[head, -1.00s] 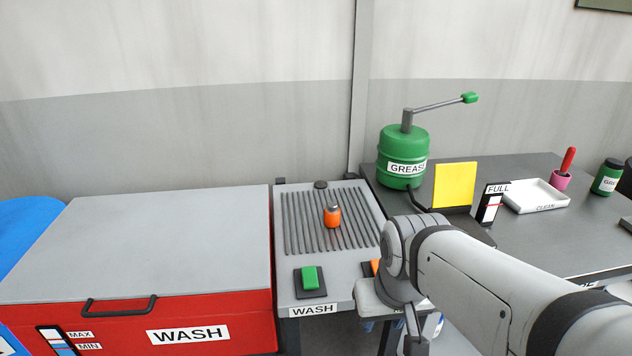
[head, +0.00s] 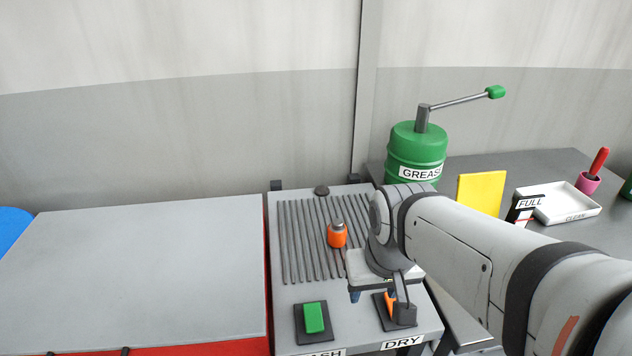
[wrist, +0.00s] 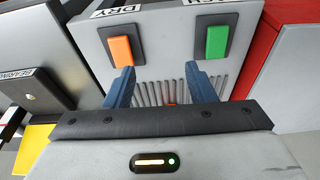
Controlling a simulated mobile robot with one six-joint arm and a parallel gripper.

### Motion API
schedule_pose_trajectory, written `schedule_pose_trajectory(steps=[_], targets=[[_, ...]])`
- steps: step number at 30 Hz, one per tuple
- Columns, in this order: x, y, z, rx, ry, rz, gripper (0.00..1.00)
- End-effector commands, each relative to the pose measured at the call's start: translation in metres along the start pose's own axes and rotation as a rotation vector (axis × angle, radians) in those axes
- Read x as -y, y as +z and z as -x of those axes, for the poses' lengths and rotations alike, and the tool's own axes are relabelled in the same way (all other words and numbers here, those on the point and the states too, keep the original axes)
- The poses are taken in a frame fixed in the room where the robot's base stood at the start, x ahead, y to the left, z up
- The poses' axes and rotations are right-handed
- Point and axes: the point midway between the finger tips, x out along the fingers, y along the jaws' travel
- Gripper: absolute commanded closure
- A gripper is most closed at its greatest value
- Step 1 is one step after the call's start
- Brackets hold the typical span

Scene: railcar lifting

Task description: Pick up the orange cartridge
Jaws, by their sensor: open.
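The orange cartridge (head: 337,236), with a grey cap, stands upright on the ribbed grey rack (head: 298,245) of the wash/dry station in the head view. My gripper (head: 372,294) is above the front right of the station, near the DRY switch, in front and to the right of the cartridge and apart from it. In the wrist view the two blue fingers of my gripper (wrist: 161,78) are spread with nothing between them. A small orange sliver (wrist: 172,103) shows there over the ribs, probably the cartridge, mostly hidden by my gripper body.
A green switch (head: 314,318) and an orange switch (head: 390,306) sit at the station's front. The grey-lidded red washer (head: 140,270) is at left. A green grease drum (head: 416,152), a yellow panel (head: 481,193) and a white tray (head: 562,203) stand at right.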

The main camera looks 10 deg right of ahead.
Motion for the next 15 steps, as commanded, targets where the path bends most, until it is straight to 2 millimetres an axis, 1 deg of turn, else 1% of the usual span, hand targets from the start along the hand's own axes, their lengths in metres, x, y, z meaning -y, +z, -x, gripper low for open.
schedule_pose_trajectory(steps=[1,3,5,6,11,15], targets=[[0.000,-0.008,0.003,0.008,0.000,-0.010,0.46],[0.007,-0.023,0.005,0.022,-0.003,-0.017,0.40],[0.008,-0.039,0.007,0.036,-0.002,-0.045,0.35],[0.008,-0.051,0.007,0.046,-0.001,-0.068,0.34],[0.007,-0.102,0.001,0.089,0.006,-0.161,0.34],[0.007,-0.144,-0.013,0.126,0.014,-0.242,0.34]])
